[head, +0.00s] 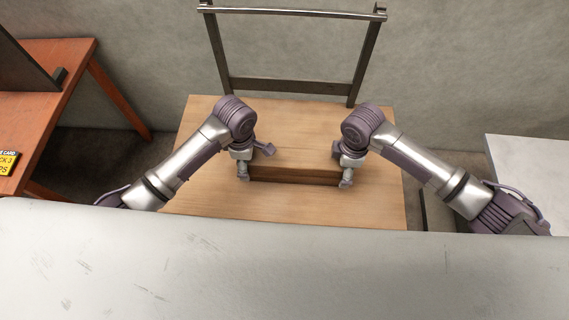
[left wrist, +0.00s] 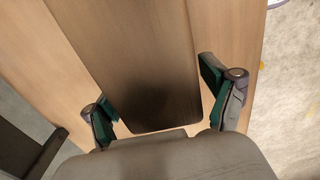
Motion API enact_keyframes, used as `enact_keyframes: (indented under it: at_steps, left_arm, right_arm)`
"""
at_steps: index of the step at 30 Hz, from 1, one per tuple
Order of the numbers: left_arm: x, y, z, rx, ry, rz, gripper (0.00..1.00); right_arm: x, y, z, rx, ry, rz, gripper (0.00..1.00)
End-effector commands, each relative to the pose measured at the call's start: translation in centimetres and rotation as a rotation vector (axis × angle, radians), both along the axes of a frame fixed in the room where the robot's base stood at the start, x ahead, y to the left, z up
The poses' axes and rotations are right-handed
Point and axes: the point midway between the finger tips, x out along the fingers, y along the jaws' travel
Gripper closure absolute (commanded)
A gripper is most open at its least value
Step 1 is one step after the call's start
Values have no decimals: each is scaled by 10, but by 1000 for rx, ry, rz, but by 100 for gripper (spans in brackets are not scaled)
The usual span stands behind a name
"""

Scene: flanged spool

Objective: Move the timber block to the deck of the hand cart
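The timber block (head: 294,174) is brown with a dark front face. It lies crosswise on the light wooden deck (head: 290,207) of the hand cart and looks to be resting on it. My left gripper (head: 254,161) is at the block's left end. In the left wrist view the block (left wrist: 150,70) reaches between the open green-padded fingers (left wrist: 160,105), with gaps showing on both sides. My right gripper (head: 342,165) is at the block's right end, its fingers spread to the far and near sides; their exact contact is hidden.
The cart's dark handle frame (head: 290,87) rises at the deck's far edge, before a grey wall. An orange-red table (head: 70,85) stands at the left and a pale table (head: 530,165) at the right. A wide pale surface (head: 280,275) fills the foreground.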

Motion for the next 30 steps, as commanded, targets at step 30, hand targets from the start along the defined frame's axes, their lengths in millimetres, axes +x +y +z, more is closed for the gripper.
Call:
enact_keyframes:
  at_steps: [30]
  left_arm:
    - [1,0,115,0,-3,0,13]
  right_arm:
    - [0,1,0,2,0,1,13]
